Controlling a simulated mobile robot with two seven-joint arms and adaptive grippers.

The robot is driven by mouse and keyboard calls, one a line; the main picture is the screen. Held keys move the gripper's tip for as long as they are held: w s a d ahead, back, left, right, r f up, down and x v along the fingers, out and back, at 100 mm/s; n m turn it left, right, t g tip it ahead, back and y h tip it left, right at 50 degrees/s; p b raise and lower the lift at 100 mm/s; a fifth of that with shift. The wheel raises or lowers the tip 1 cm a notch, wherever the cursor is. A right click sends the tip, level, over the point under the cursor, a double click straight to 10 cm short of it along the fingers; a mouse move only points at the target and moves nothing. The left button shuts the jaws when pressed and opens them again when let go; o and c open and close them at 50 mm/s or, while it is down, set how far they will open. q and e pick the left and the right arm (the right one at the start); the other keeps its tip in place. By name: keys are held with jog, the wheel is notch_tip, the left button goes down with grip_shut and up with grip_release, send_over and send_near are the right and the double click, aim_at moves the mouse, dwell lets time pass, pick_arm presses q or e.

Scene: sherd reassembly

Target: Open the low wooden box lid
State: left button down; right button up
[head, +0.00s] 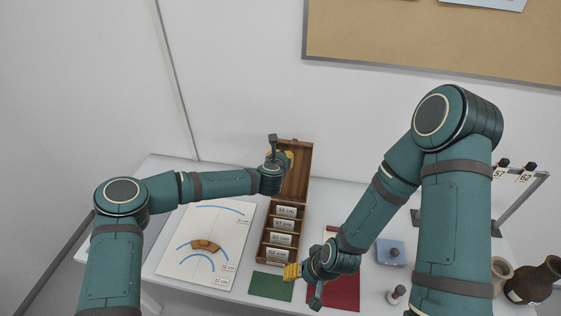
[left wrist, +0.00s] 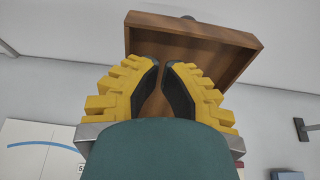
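The low wooden box (head: 265,245) stands on the table with its inside showing, divided into compartments with white labelled cards. Its wooden lid (head: 302,172) stands raised at the far end of the box. The lid also fills the upper middle of the left wrist view (left wrist: 220,45), showing a shallow rimmed face. My left gripper (head: 287,157) is at the raised lid, overlapping its left side. In the left wrist view its yellow fingers (left wrist: 160,66) have tips nearly together, with nothing visible between them; contact with the lid is unclear. My right gripper (head: 291,271) is near the box's front end, its opening unclear.
A white sheet (head: 230,225) with blue arcs and a brown sherd (head: 205,245) lies left of the box. A green mat (head: 270,286) and a red mat (head: 345,292) lie in front. A blue block (head: 391,250) and dark jar (head: 533,281) are at right.

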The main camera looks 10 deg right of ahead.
pick_arm(q)
jog(key=shift+w+d, duration=0.1)
jog(key=shift+w, duration=0.15)
pick_arm(e)
jog(key=shift+w+f, duration=0.1)
jog(key=shift+f, duration=0.1)
